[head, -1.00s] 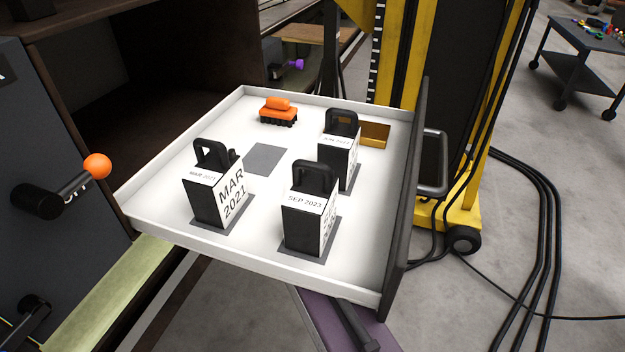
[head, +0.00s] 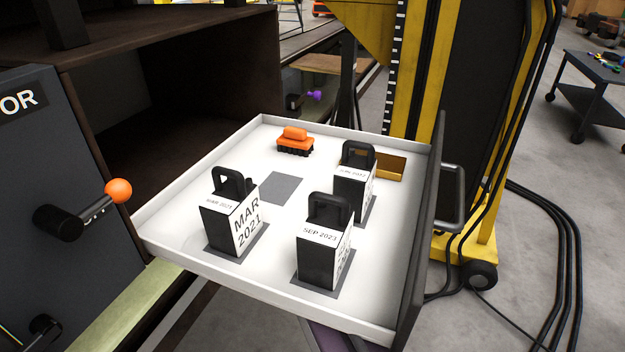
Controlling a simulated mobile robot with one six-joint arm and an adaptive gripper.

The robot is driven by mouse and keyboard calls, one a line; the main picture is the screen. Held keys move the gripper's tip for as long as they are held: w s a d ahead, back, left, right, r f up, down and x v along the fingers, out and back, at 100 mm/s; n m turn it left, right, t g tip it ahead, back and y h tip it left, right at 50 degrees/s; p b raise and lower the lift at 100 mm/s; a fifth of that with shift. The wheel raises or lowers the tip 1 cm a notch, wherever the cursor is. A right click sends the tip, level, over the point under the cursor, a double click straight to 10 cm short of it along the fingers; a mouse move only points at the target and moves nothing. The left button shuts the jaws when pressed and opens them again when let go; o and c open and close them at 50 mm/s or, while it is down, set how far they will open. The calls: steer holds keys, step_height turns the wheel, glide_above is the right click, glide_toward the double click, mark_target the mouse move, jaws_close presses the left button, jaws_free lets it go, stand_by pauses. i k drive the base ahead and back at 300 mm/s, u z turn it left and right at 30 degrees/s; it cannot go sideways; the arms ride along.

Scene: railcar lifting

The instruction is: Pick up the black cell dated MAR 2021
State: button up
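The black cell dated MAR 2021 (head: 220,228) stands upright in the open white drawer (head: 182,222), at its left side, on a dark grey square. It has a black loop handle on top, and a white label with the date covers its right face and top. A cell labelled SEP 2023 (head: 316,262) stands to its right, nearer the front. A third black cell (head: 350,188) stands behind that one; its small date is hard to read. My gripper is not in view.
A dark cabinet door with an orange-knobbed handle (head: 118,191) is at left. A yellow column (head: 482,235) stands right.

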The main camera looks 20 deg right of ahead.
mark_target(232, 215)
steer(key=u, duration=0.05)
steer(key=k, duration=1.2)
steer(key=z, duration=0.4)
steer(key=k, duration=0.5)
steer(key=z, duration=0.45)
